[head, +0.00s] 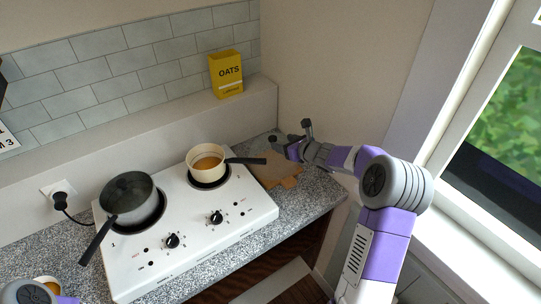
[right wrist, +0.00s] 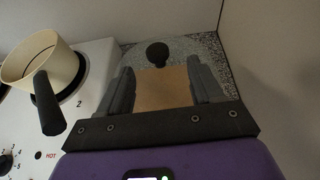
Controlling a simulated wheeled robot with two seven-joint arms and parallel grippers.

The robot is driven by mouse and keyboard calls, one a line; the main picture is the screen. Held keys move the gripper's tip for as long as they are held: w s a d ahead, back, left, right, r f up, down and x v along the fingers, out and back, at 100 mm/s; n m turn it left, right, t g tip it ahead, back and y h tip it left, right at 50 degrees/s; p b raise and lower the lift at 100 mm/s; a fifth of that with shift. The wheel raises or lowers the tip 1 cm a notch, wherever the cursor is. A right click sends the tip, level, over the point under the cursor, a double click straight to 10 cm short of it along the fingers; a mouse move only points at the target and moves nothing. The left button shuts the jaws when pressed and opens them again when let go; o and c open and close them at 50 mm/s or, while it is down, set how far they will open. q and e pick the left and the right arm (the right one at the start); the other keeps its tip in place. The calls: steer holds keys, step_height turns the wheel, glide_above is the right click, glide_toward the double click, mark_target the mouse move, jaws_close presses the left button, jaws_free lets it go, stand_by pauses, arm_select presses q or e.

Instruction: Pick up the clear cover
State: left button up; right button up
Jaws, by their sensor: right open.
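The clear cover (right wrist: 190,48) is a see-through disc with a round black knob (right wrist: 157,53). In the right wrist view it lies on the speckled counter, beyond the wooden board (right wrist: 163,90). In the head view my arm and gripper make it hard to make out. My right gripper (head: 291,139) is over the back right corner of the counter. In the right wrist view its two fingers (right wrist: 160,90) are apart with nothing gripped, and the knob shows ahead of the gap between them. My left gripper's fingers are not seen.
A white stove (head: 190,225) holds a dark pot (head: 127,195) and a cream saucepan (head: 206,160), whose black handle points toward the board (head: 285,180). A yellow oats box (head: 226,74) stands on the ledge. A wall is close behind my right gripper.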

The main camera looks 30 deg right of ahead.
mark_target(274, 139)
steer(key=shift+w+a+f, duration=0.1)
steer(key=shift+w+a, duration=0.05)
steer(key=shift+w, duration=0.45)
steer(key=shift+p+x, duration=0.5)
steer(key=shift+x, duration=2.2)
jaws_close()
